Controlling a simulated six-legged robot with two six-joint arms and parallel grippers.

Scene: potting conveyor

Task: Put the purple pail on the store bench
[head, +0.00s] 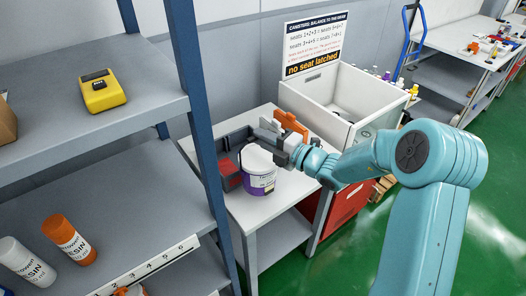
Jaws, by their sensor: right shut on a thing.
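My right gripper (272,142) comes in from the right and is shut at the pail's upper right side. The fingers' exact contact with the pail is hard to see. I cannot tell whether the pail's base touches the bench top. My left gripper is out of view.
A grey tray and a red box (229,176) lie beside the pail. An orange piece (291,123) shows behind my gripper. A white bin (345,98) stands at the back. A blue-posted shelf (197,100) with a yellow device (101,92) and canisters fills the left.

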